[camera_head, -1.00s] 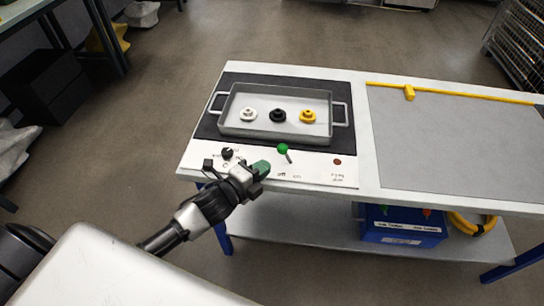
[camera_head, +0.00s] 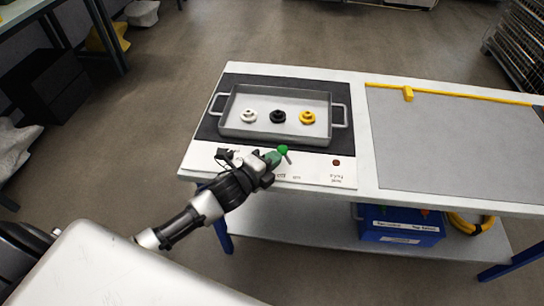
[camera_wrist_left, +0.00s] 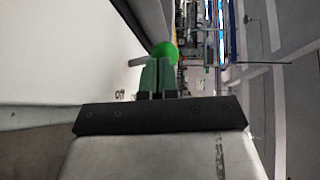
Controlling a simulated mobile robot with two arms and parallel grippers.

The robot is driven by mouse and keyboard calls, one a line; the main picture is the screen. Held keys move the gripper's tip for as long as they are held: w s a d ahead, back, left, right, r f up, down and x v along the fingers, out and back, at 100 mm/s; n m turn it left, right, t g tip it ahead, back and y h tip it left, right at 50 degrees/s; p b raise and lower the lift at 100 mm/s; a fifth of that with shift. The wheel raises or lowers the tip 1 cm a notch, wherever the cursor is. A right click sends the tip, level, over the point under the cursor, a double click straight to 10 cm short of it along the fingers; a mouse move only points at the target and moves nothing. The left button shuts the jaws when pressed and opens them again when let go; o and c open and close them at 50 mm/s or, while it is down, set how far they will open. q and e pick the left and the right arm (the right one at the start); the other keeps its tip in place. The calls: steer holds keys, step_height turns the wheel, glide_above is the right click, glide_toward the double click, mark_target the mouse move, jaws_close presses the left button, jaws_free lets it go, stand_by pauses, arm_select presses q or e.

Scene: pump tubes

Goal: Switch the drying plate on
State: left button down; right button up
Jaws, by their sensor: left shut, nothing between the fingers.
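The drying plate (camera_head: 208,126) is a dark hot plate on the left of the table, with a white front panel (camera_head: 318,170). A lever with a green ball knob (camera_head: 283,149) stands on that panel. My left gripper (camera_head: 273,158) is shut and empty, with green fingertips right beside the knob on its left. In the left wrist view, the fingertips (camera_wrist_left: 157,75) are close together and the green knob (camera_wrist_left: 165,52) lies just beyond them. I cannot tell whether they touch. A round reddish-brown light (camera_head: 336,162) sits at the panel's right. My right gripper does not show.
A grey metal tray (camera_head: 233,126) with two handles stands on the plate and holds a white, a black and a yellow part. A grey mat with a yellow bar (camera_head: 450,93) covers the table's right. A blue box (camera_head: 400,232) sits on the lower shelf.

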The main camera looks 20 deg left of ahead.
arm_select(q)
steer(key=shift+d+r+m+y+p, duration=0.3)
steer(key=shift+r+m+p, duration=0.2)
steer(key=shift+p, duration=0.8)
steer(key=d+m+g+y+p, duration=0.1)
steer(key=p, duration=0.2)
steer(key=d+r+m+y+p, duration=0.1)
steer(key=p, duration=0.2)
steer(key=w+d+m+g+y+p, duration=0.1)
steer(key=p, duration=0.3)
steer(key=shift+d+r+m+g, duration=0.2)
steer(key=shift+d+m+g, duration=0.1)
steer(key=shift+m, duration=0.1)
steer(key=shift+d+f+m+y+p, duration=0.15)
steer(key=shift+d+m+y+p, duration=0.15)
steer(key=shift+d+y+p, duration=0.15)
steer(key=shift+a+f, duration=0.1)
steer(key=shift+f, duration=0.1)
steer(key=shift+r, duration=0.1)
steer(key=shift+r+p, duration=0.75)
steer(key=shift+p, duration=0.1)
